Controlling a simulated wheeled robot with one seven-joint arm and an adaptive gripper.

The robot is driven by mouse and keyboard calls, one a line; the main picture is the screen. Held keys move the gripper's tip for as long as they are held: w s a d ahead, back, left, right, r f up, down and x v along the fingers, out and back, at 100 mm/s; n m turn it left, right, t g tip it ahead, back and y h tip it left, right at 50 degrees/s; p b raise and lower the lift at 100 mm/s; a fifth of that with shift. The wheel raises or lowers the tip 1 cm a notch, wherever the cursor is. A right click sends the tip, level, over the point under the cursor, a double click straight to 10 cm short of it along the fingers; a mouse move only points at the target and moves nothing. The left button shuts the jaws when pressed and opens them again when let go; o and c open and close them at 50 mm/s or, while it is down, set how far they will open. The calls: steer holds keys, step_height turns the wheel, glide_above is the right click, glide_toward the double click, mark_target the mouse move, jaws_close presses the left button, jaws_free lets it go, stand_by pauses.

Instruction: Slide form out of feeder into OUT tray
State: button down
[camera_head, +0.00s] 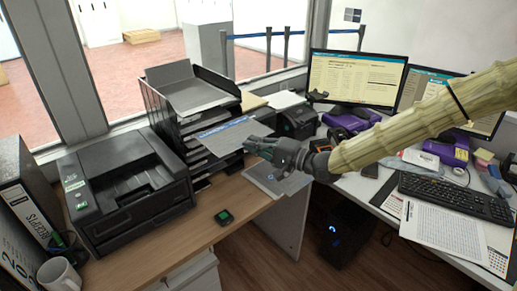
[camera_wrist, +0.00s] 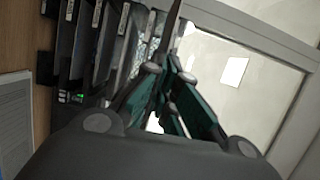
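The form (camera_head: 222,134), a pale sheet with a blue band, is out in the air in front of the black tray stack. My gripper (camera_head: 250,146) is at its right edge in the head view. In the wrist view the fingers (camera_wrist: 160,78) are close together on a thin dark edge (camera_wrist: 172,25), which looks like the form seen edge-on. The tray stack (camera_head: 195,98) has several levels and an open top tray; I cannot read which one is OUT. The black printer-like machine (camera_head: 125,190), perhaps the feeder, stands at the left with no form showing in it.
Binders (camera_head: 28,205) and a white mug (camera_head: 60,275) are at the left. Monitors (camera_head: 357,78) and a keyboard (camera_head: 455,197) are at the right. The front of the counter is mostly clear.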

mark_target(224, 125)
steer(key=shift+w+a+f+b, duration=0.1)
steer(key=shift+w+a+b, duration=0.35)
steer(key=shift+w+a, duration=0.45)
steer(key=shift+w+a+f+b, duration=0.1)
steer(key=shift+w+a+b, duration=0.45)
steer(key=shift+w, duration=0.6)
steer(key=shift+w+a+b, duration=0.35)
steer(key=shift+w+a, duration=0.5)
steer(key=shift+w, duration=0.2)
steer(key=shift+w+a+r, duration=0.1)
steer(key=shift+w+a, duration=0.45)
steer(key=shift+w, duration=0.2)
steer(key=shift+w+a+p, duration=0.2)
steer(key=shift+w+a, duration=0.65)
steer(key=shift+w, duration=0.35)
steer(key=shift+w+a+p, duration=0.2)
steer(key=shift+w+a, duration=0.65)
steer(key=shift+w, duration=0.3)
steer(key=c, duration=1.6)
jaws_free()
steer(key=shift+o, duration=0.2)
steer(key=shift+o, duration=0.6)
